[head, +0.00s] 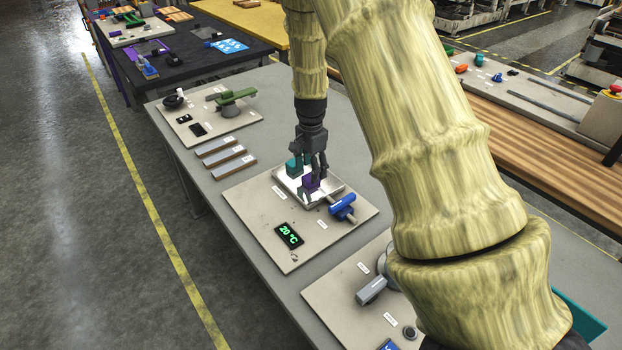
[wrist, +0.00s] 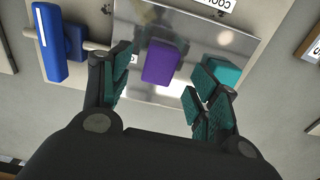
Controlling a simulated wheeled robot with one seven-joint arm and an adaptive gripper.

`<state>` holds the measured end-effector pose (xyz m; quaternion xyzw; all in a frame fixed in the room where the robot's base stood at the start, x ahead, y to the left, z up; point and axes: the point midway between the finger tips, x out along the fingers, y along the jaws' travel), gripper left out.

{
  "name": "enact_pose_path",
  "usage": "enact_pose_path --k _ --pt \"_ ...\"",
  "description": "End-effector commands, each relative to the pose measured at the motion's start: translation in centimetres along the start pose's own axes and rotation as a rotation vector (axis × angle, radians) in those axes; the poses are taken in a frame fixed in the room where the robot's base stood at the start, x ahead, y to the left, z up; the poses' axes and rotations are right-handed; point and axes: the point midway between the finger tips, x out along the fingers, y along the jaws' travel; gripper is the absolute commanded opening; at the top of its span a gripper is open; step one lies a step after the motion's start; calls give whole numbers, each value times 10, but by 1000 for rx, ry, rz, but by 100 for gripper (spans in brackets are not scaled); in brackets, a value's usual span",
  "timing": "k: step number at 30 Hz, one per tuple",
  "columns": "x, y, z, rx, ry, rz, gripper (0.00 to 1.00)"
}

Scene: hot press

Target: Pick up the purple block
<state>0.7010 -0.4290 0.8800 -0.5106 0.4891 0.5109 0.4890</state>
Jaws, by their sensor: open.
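The purple block (head: 311,182) sits on a shiny metal plate (head: 338,184) in the head view, partly hidden by the gripper. In the wrist view the purple block (wrist: 161,62) lies ahead of the fingertips, between their lines, on the reflective plate (wrist: 185,13). My gripper (head: 310,165) is above the plate, pointing down. In the wrist view my gripper (wrist: 160,80) is open, with one teal-padded finger on each side and nothing held. A teal block (head: 293,167) stands close to the gripper; it also shows in the wrist view (wrist: 222,71), beside the right finger.
A blue handle (head: 342,207) sits at the plate's right side and shows near the left finger in the wrist view (wrist: 50,44). A display (head: 289,235) reading 20 °C is on the front of the board. A green-handled device (head: 235,98) stands farther back.

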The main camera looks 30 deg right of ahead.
Motion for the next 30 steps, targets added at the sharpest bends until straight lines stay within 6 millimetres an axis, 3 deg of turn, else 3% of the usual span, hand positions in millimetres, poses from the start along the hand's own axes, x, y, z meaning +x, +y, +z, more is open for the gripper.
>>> enact_pose_path --k 7,17,27,30 --pt "26 0 -1 -1 0 1 61" --pt "33 0 -1 0 0 0 61" --pt "32 0 -1 0 0 0 2" --pt "32 0 -1 0 0 -1 0"
